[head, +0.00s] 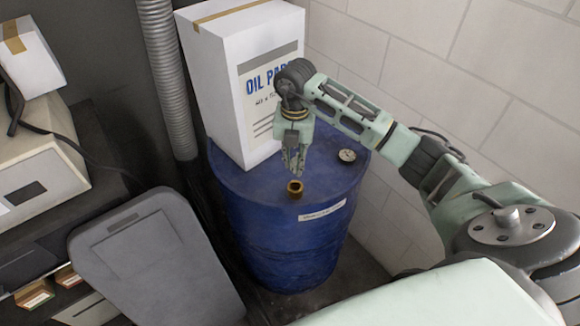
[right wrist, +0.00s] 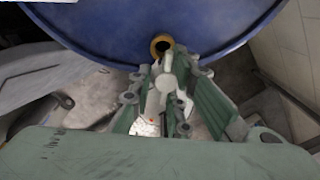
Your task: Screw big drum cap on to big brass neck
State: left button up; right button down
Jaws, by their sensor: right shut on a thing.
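The big brass neck (head: 295,187) stands open on the top of the blue drum (head: 280,230), near its front edge. It also shows in the right wrist view (right wrist: 160,46), with a dark hole. My right gripper (head: 294,165) points down just above and behind the neck in the head view. Its fingers (right wrist: 165,85) are shut on a small pale grey thing, which looks like the big drum cap (right wrist: 166,83); the fingers hide much of it. Held thing and neck look apart. My left gripper is not in view.
A white oil-pad box (head: 215,90) stands on the drum at the back left. A round metal fitting (head: 347,155) sits on the drum top at right. A ribbed grey hose (head: 165,70) and a grey bin (head: 150,260) are left. A block wall (head: 430,60) is close at right.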

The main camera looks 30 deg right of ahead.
aim_at(293, 172)
jog(key=shift+w+d+f+b, duration=0.1)
jog(key=shift+w+f+b, duration=0.25)
jog(key=shift+f, duration=0.65)
jog(key=shift+f+b, duration=0.4)
jog(key=shift+b, duration=0.1)
notch_tip(293, 172, down, 3)
jog(key=shift+s+f+b, duration=0.1)
jog(key=shift+s+b, duration=0.05)
jog(key=shift+b, duration=1.05)
jog(key=shift+f, duration=0.35)
pick_arm(q)
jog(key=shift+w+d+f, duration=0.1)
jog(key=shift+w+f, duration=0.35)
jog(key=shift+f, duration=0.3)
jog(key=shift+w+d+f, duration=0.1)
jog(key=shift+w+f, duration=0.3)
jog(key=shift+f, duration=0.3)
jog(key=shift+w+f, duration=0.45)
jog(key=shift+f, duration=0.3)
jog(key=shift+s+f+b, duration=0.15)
jog(key=shift+b, duration=0.2)
pick_arm(e)
jog(key=shift+f, duration=0.2)
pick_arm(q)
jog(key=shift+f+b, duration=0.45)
pick_arm(e)
jog(key=shift+f, duration=0.65)
